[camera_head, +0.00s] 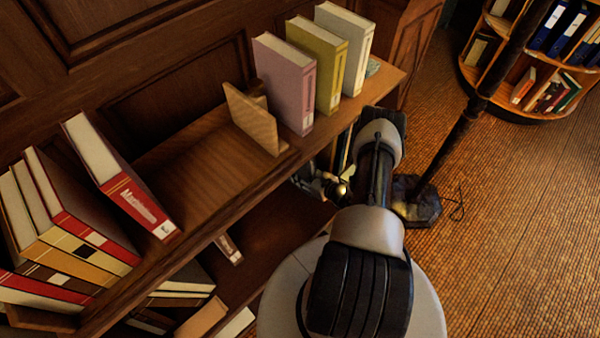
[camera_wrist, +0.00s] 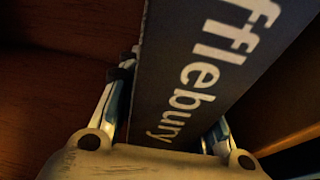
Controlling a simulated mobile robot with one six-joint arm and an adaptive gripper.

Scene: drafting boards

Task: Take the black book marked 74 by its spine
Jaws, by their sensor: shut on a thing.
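In the wrist view a black book (camera_wrist: 195,75) stands between the two fingers of my gripper (camera_wrist: 175,92). Its spine faces the camera, with pale letters ending in "fflebury". No number shows on the part in view. My gripper is shut on this book, one finger along each side. In the head view my gripper (camera_head: 333,187) is low beside the shelf edge, partly behind my arm. I cannot make out the black book there.
The upper shelf board (camera_head: 190,165) holds a wooden bookend (camera_head: 252,122), a pink book (camera_head: 283,85), a yellow book (camera_head: 318,65) and a leaning red book (camera_head: 130,190). A lower shelf holds more books. A floor stand (camera_head: 440,165) is close on the right.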

